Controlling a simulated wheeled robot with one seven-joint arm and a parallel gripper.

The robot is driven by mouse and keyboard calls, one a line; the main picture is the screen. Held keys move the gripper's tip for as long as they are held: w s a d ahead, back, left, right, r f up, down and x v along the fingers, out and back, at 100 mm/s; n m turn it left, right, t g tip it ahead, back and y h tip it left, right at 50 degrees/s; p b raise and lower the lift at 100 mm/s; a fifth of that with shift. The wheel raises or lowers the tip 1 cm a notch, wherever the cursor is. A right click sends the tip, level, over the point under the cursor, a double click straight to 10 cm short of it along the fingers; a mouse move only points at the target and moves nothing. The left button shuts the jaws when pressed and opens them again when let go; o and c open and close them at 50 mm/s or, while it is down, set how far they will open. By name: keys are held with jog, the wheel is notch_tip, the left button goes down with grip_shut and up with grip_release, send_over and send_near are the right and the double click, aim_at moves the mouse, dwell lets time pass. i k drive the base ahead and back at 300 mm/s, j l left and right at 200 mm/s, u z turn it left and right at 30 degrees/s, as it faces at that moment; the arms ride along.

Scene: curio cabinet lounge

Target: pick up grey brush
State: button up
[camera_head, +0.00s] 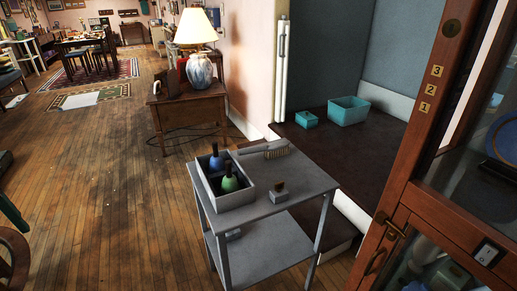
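A brush with a grey handle and tan bristles (275,152) lies on the top shelf of a grey two-tier cart (303,178), near the back edge. Its handle points left, towards a grey bin (236,199) on the same shelf. The bin holds a blue item and a green item, both with dark tops. A small brown and dark block-like thing (279,192) sits on the shelf in front of the brush; I cannot tell what it is. My gripper is not in view.
A wooden cabinet door (403,180) with glass stands close on the right. Behind the cart, a dark ledge (365,148) holds two teal bins (348,110) (306,119). A wooden desk (188,108) with a lamp (197,45) is beyond. Wooden floor at left is largely clear.

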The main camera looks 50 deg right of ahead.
aim_at(277, 149)
jog(key=i+l+z, duration=0.1)
jog(key=i+z, duration=0.2)
jog(key=i, duration=0.2)
jog(key=i+z, duration=0.3)
jog(key=i, duration=0.2)
